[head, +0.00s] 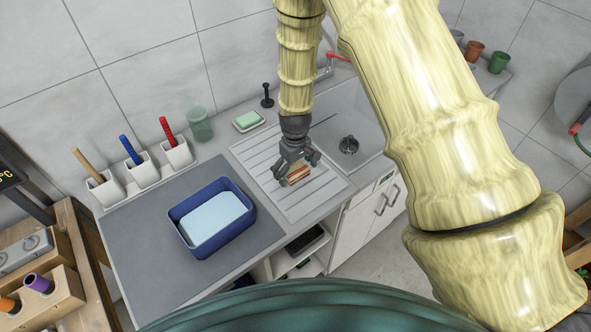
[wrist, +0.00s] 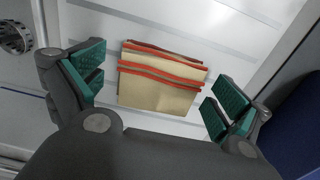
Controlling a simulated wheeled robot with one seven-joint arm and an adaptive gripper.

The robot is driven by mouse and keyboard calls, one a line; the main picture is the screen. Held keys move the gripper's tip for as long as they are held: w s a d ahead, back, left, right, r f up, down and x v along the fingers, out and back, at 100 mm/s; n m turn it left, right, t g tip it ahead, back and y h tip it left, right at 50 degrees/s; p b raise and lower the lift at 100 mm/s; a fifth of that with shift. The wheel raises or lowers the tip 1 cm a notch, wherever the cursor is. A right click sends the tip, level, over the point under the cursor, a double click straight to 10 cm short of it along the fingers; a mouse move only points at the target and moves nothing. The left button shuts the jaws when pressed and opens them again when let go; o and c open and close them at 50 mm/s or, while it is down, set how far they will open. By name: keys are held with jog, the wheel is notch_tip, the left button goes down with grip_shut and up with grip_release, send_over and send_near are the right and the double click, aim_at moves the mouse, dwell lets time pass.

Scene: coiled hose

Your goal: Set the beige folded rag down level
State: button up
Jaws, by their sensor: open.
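The beige folded rag (wrist: 158,85), with red-brown edge bands, lies on the ribbed drainboard (head: 254,158) beside the sink. In the wrist view it sits between my two teal-padded fingers, with a gap on each side. In the head view the rag (head: 298,174) shows just beneath my gripper (head: 297,172). My gripper (wrist: 160,92) is open and points down over the rag. The rag looks flat on the drainboard, but its underside is hidden.
A blue tub (head: 247,224) with a pale blue block (head: 213,218) stands left on a grey mat. A green sponge on a dish (head: 248,119) sits behind the drainboard. The sink (head: 352,118) is to the right. White holders with colored handles (head: 142,170) line the back left.

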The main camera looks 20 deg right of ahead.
jog(key=shift+w, duration=0.1)
notch_tip(320, 180, up, 12)
dwell(0.8)
jog(key=shift+f, duration=0.1)
